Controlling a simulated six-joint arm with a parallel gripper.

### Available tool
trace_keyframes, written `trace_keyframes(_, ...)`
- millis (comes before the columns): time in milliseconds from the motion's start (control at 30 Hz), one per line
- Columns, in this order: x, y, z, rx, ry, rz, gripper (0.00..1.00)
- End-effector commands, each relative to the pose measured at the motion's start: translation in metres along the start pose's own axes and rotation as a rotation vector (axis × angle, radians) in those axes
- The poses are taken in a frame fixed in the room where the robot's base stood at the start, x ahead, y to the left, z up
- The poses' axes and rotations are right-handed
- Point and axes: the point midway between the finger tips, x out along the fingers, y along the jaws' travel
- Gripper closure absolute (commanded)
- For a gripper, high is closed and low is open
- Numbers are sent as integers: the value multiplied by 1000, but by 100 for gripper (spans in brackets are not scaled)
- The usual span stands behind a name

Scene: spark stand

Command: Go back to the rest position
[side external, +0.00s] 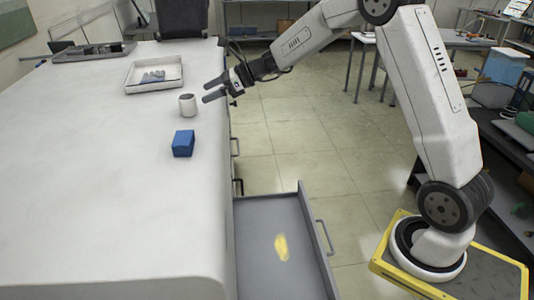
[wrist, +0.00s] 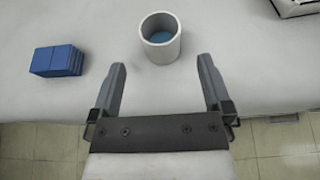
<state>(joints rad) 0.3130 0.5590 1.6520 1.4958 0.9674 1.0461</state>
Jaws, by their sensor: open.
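My gripper (side external: 215,88) is open and empty at the right edge of the white table (side external: 110,205). Its two fingers also show spread apart in the wrist view (wrist: 165,85). A white cup (side external: 187,105) stands upright on the table just beyond the fingertips; in the wrist view the cup (wrist: 161,46) has something blue inside. The fingers do not appear to touch it. A blue block (side external: 183,143) sits on the table nearer the camera, and at the left in the wrist view (wrist: 57,61).
A white tray (side external: 130,88) with grey-blue items lies farther back, and a dark grey tray (side external: 70,54) behind it. A grey drawer (side external: 255,210) stands pulled out of the table with a yellow thing (side external: 281,247) inside. The floor (side external: 290,140) between table and arm base is clear.

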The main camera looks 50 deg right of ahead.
Motion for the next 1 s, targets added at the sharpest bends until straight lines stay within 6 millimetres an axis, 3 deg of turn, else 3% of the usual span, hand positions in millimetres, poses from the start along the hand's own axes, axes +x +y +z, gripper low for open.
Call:
trace_keyframes(167,1,12,-7,-65,57,17,0)
trace_keyframes(367,-1,42,-30,-244,201,71,0)
trace_keyframes(667,-17,91,-71,-615,434,207,0)
trace_keyframes(1000,-47,141,-115,-1099,632,434,0)
